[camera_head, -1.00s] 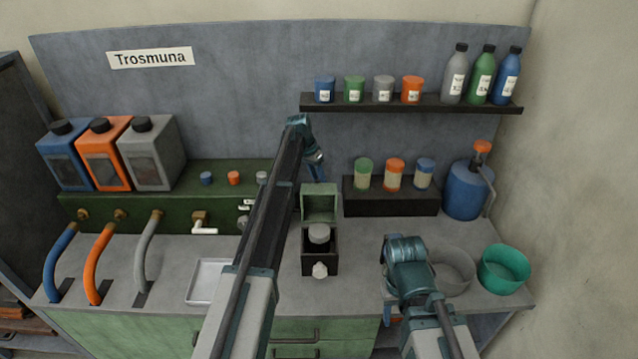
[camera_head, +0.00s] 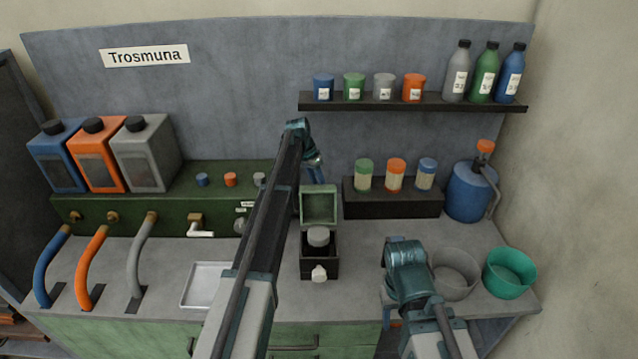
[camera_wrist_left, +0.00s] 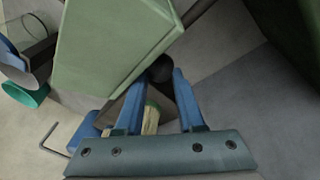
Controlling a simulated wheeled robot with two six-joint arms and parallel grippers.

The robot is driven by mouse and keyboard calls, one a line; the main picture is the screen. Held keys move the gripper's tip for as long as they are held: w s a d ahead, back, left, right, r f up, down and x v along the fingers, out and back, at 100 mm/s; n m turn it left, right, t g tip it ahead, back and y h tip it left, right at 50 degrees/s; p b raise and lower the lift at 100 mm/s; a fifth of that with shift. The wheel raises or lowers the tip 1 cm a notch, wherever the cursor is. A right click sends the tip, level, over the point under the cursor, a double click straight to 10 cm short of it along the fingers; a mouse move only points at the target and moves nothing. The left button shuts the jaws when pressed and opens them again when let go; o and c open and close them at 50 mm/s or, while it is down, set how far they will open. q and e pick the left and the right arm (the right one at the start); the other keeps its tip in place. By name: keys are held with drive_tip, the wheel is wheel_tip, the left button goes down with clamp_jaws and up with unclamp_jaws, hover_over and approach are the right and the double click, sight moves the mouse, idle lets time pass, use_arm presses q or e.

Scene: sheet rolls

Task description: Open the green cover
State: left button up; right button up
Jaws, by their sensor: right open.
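The green cover (camera_head: 319,207) stands raised, roughly upright, at the back of a small dark box (camera_head: 306,268) on the counter. A grey-topped round piece (camera_head: 318,236) shows inside the box, and a white knob (camera_head: 319,273) is on its front. My left gripper (camera_head: 317,172) is just behind and above the cover. In the left wrist view its blue fingers (camera_wrist_left: 154,100) are apart, close beside the large green cover (camera_wrist_left: 112,45); I cannot tell whether they touch it. My right gripper (camera_head: 391,316) is open, low at the counter's front, mostly hidden by its wrist.
A silver tray (camera_head: 190,297) lies left of my left arm. A grey bowl (camera_head: 455,287) and a green bowl (camera_head: 510,288) stand right of my right arm. Several jars on a black stand (camera_head: 393,204) are right of the cover, below a shelf (camera_head: 420,103).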

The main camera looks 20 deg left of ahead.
use_arm(q)
drive_tip(key=o, duration=0.6)
drive_tip(key=shift+a+f, duration=0.25)
drive_tip(key=shift+a, duration=0.35)
drive_tip(key=shift+c, duration=0.2)
drive_tip(key=shift+s+d, duration=0.1)
